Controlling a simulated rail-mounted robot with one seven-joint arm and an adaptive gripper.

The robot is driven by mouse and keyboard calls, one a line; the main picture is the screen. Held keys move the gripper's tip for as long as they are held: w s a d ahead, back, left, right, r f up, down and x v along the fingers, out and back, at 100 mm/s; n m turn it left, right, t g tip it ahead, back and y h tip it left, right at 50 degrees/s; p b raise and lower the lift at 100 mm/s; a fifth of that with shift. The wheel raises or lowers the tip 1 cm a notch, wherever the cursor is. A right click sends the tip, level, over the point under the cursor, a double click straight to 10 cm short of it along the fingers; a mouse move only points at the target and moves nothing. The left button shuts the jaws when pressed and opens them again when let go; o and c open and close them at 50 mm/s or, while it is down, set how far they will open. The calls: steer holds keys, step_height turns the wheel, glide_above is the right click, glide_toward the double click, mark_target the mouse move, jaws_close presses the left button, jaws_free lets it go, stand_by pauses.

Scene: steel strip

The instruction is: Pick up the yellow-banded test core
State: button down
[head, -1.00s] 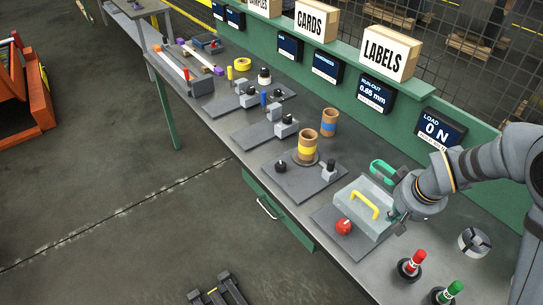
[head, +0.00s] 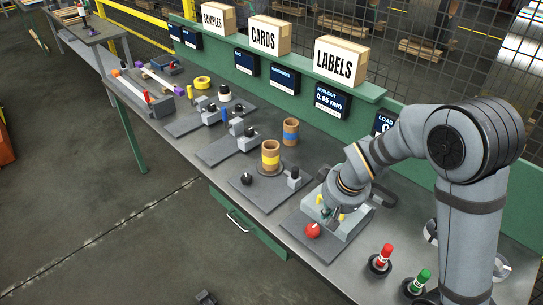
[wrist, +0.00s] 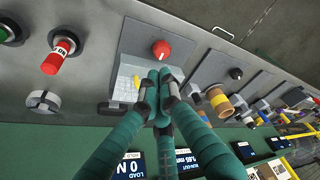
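The yellow-banded test core (head: 270,157) is a tan upright cylinder with a yellow band. It stands on a plate in the middle of the bench. In the wrist view it shows to the right of my fingers (wrist: 217,97). My gripper (head: 327,212) is above the grey box (head: 347,229) with the yellow handle, right of and nearer than the core, and apart from it. In the wrist view my teal fingers (wrist: 158,84) have their tips drawn together, with nothing seen between them. The wrist partly hides the box and its handle.
A blue-banded core (head: 290,132) stands just behind the yellow-banded one. A black knob (head: 247,178) and a small grey block (head: 293,178) share its plate. A red knob (head: 312,230) sits before the box. Red (head: 381,258) and green (head: 418,282) handled pieces stand at right.

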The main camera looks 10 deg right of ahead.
steer(key=c, duration=2.3)
jaws_free()
steer(key=o, duration=1.9)
steer(key=shift+o, duration=0.7)
